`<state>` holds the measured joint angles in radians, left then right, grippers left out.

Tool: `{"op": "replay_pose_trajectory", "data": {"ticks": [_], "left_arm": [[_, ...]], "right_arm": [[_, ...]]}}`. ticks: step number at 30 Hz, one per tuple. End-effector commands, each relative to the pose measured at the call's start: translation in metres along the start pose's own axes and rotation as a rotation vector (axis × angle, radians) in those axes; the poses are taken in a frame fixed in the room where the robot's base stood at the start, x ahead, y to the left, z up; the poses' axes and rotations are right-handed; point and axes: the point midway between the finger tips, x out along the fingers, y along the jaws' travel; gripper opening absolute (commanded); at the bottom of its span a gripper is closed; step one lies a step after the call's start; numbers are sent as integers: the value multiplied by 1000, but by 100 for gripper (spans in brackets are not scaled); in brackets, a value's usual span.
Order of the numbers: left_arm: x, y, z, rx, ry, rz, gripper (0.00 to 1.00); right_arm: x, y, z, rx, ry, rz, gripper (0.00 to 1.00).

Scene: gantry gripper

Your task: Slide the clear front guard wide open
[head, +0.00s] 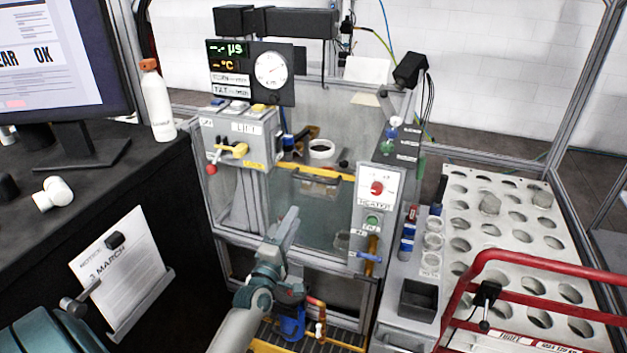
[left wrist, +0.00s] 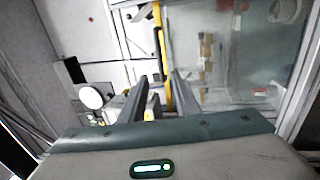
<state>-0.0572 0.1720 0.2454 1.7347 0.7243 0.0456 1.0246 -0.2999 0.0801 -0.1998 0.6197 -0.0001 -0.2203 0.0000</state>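The clear front guard (head: 318,215) is a see-through panel in the grey frame, with a yellow strip along its top and a dark handle (head: 316,184) just below it. In the left wrist view the guard (left wrist: 225,85) fills the right side, and the yellow strip (left wrist: 164,60) runs up the middle. My left gripper (head: 291,212) is in front of the guard, below the handle. In the left wrist view its fingers (left wrist: 161,77) are apart, with the yellow strip showing in the gap. Contact cannot be told. My right gripper is not in view.
The LIFT control box (head: 240,140) stands left of the guard and the HEATER panel (head: 374,190) right of it. A red rail (head: 530,287) and a holed white rack (head: 515,220) are at the right. A dark bench (head: 120,185) is at the left.

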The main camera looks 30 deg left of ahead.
Motion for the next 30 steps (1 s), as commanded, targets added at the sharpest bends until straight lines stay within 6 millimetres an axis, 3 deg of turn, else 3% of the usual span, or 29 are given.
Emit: {"op": "replay_pose_trajectory", "data": {"ticks": [8,30], "left_arm": [[30,3,0,2,-1,1,29],[152,1,0,3,-1,0,29]], "right_arm": [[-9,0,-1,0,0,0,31],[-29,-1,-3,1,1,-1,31]]}}
